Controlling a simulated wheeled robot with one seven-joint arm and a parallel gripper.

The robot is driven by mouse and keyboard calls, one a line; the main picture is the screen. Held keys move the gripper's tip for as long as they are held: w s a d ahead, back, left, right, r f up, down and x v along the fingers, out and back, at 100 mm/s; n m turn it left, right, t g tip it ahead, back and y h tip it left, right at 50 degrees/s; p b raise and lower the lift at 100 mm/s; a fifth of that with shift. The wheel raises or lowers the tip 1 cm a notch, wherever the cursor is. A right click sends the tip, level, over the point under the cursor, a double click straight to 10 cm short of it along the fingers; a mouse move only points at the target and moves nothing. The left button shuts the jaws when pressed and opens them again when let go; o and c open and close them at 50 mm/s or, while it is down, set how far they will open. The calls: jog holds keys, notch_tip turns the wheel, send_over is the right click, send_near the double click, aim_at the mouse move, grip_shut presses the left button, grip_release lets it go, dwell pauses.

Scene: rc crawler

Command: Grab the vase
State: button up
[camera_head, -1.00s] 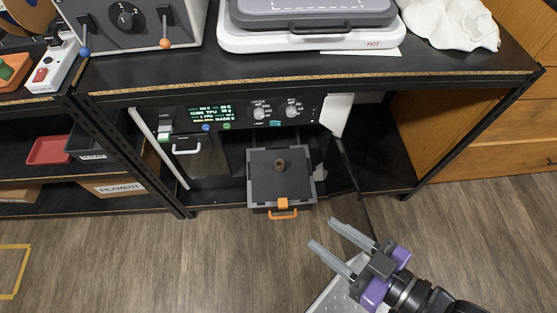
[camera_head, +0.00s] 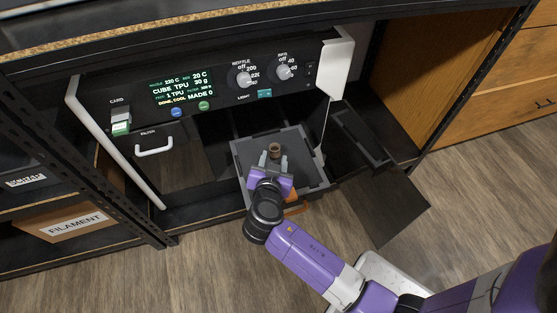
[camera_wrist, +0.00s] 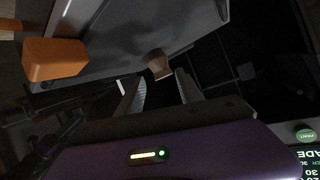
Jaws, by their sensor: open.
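The vase, a small brown piece (camera_head: 275,149), stands on the grey build tray (camera_head: 243,158) pulled out of the machine. It also shows in the wrist view (camera_wrist: 159,67), just beyond the fingertips and roughly between their lines. My gripper (camera_head: 275,161) is over the tray, on the near side of the vase, with its fingers pointing toward it. In the wrist view the two grey fingers (camera_wrist: 160,86) are apart with nothing between them. Whether a fingertip touches the vase cannot be told.
The machine's control panel (camera_head: 220,88) with knobs and a green-lit screen is above and behind the tray. A dark open door (camera_head: 375,215) is to the right. The tray's orange handle (camera_wrist: 55,60) is close by in the wrist view. A filament box (camera_head: 70,222) is at left.

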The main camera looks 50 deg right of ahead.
aim_at(277, 146)
jog(key=shift+w+d+m+h, duration=0.15)
jog(key=shift+w+d+m, duration=0.1)
jog(key=shift+d, duration=0.2)
jog(key=shift+w+d+m+h, duration=0.15)
jog(key=shift+w+d, duration=0.05)
jog(key=shift+d, duration=0.2)
jog(key=shift+b+x, duration=0.9)
jog(key=shift+x, duration=2.65)
jog(key=shift+s, duration=0.1)
grip_shut()
